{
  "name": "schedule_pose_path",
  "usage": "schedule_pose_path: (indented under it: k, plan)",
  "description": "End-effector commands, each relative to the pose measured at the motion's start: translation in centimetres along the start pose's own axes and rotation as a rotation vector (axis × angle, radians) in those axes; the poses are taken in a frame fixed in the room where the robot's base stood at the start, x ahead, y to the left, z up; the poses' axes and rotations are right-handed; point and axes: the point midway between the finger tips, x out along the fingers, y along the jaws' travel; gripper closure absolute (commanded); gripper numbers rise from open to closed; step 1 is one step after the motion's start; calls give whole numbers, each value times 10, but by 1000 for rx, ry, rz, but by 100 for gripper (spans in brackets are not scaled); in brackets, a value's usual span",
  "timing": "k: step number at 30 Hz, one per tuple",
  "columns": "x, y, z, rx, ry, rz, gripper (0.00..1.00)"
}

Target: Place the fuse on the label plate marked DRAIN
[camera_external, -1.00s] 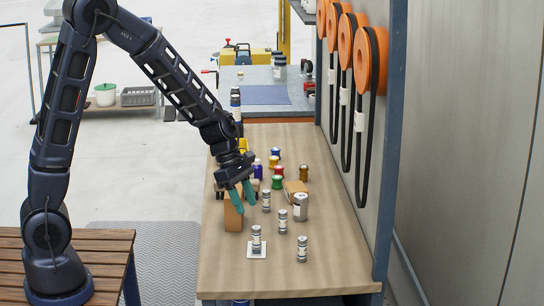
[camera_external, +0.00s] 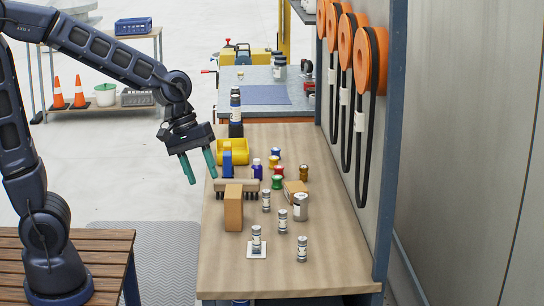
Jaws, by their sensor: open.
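A small silver fuse-like cylinder (camera_external: 256,236) with a pale band stands upright on a white label plate (camera_external: 257,254) near the front left of the wooden bench. The plate's lettering is too small to read. Similar cylinders stand at the middle (camera_external: 283,221), front right (camera_external: 302,249) and farther back (camera_external: 266,201). I cannot tell which of them is the task's fuse. No other label plate can be made out. My gripper (camera_external: 202,179) is open and empty, its teal fingers pointing down, at the bench's left edge, apart from all the cylinders.
A tan block (camera_external: 233,208) stands behind the plate, with a brush-like bar (camera_external: 237,187) and yellow bin (camera_external: 233,153) beyond. A wider can (camera_external: 300,206) stands right of centre. Several coloured small items cluster farther back. Orange reels (camera_external: 370,62) hang right. The bench's front is mostly clear.

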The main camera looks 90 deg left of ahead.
Motion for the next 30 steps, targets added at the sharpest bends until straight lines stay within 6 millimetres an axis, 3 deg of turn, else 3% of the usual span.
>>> schedule_pose_path:
  k: [6, 15, 22, 30]
  plan:
    - [-38, -27, 50, 419, 45, -11, 55]
    - [-77, -75, 98, 965, 132, -60, 55]
    - [-92, -104, 116, 1243, 188, -107, 55]
    - [-96, -112, 119, 1315, 202, -123, 55]
